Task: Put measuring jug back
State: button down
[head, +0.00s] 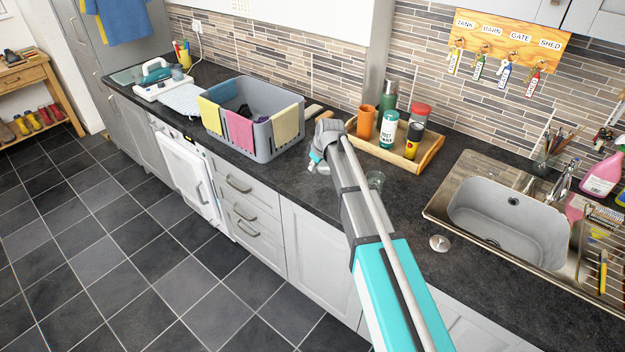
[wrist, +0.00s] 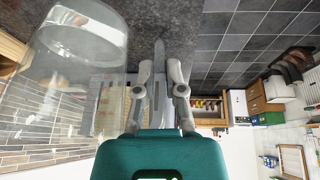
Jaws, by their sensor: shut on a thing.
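The measuring jug (wrist: 75,70) is clear, see-through plastic or glass and fills the upper left of the wrist view, close to the camera. My gripper (wrist: 160,85) is shut on a thin, greyish part that looks like the jug's handle, with the jug's body beside the fingers. In the head view my gripper (head: 314,163) is above the dark worktop, left of the wooden tray, partly hidden by my arm. A small clear shape (head: 375,182) shows just right of my arm; I cannot tell whether it is the jug's edge.
The wooden tray (head: 432,151) holds an orange cup, bottles and a jar. A grey basket (head: 272,141) with cloths stands to the left. The sink (head: 507,222) is at the right, with a round plug (head: 439,243) near it. Worktop between basket and tray is mostly clear.

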jog(key=shift+w+a+f+b, duration=0.25)
jog(key=shift+w+f+b, duration=0.75)
jog(key=shift+f, duration=0.3)
jog(key=shift+w, duration=0.1)
jog(key=shift+w+a+f+b, duration=0.1)
jog(key=shift+w+f+b, duration=0.25)
jog(key=shift+f+b, duration=1.6)
jog(key=shift+f, duration=0.05)
jog(key=c, duration=0.7)
grip_release()
jog(key=shift+f, duration=0.1)
jog(key=p+v, duration=1.1)
jog(key=v, duration=0.1)
jog(key=shift+s, duration=0.1)
